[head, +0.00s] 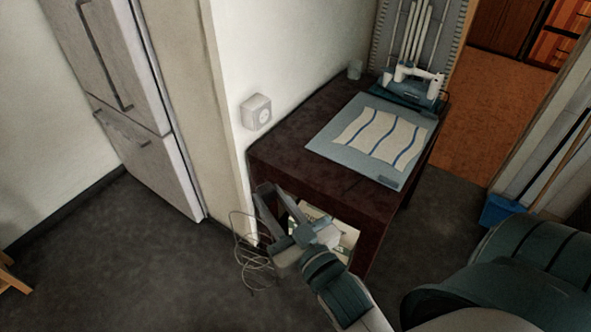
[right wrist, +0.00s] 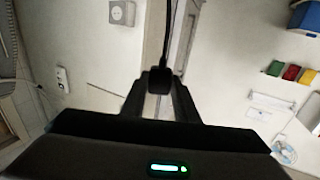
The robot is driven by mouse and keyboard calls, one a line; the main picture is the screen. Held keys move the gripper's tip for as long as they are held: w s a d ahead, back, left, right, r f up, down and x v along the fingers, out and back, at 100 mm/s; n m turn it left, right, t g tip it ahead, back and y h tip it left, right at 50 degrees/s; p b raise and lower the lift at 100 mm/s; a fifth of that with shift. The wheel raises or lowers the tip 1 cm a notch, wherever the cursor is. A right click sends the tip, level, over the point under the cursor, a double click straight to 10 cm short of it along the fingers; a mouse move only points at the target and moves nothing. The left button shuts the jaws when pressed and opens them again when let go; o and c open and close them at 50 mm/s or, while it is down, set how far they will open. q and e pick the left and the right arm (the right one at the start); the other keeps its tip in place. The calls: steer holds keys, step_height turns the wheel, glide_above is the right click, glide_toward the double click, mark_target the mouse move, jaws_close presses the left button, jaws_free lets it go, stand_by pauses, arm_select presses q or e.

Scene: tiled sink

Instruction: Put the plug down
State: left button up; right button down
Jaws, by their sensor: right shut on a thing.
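My right gripper (head: 267,190) is shut on the black plug (right wrist: 159,81), which sits between its two fingertips in the right wrist view (right wrist: 160,98). A black cord (right wrist: 168,35) runs from the plug away past the fingertips. In the head view the gripper is in the air at the near left corner of the dark table; I cannot make out the plug there. A white wall socket (head: 256,111) is on the wall above and left of the table, apart from the gripper. My left gripper is not in view.
The dark red-brown table (head: 291,160) carries a pale board with a striped cloth (head: 383,137) and a teal-and-white appliance (head: 412,86) at the back. Thin wire loops (head: 250,258) show beside my gripper. A white fridge (head: 150,150) stands left; grey floor is clear between.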

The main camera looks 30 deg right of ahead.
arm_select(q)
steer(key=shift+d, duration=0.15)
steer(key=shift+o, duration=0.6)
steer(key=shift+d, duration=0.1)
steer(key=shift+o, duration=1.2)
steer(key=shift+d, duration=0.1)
arm_select(e)
steer(key=shift+d, duration=0.1)
steer(key=w+d+f+m+h+b, duration=0.25)
steer(key=w+d+f+b, duration=0.55)
steer(key=d, duration=0.5)
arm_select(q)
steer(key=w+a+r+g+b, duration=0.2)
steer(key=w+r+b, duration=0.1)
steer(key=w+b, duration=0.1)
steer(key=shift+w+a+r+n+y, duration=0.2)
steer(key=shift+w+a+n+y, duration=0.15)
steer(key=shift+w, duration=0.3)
arm_select(e)
steer(key=w+d+f+m+h, duration=0.1)
steer(key=w+d, duration=0.3)
steer(key=d, duration=0.6)
steer(key=w+d+f+m+g+h, duration=0.1)
steer(key=w+d+h, duration=0.2)
steer(key=d, duration=0.7)
steer(key=shift+w, duration=0.8)
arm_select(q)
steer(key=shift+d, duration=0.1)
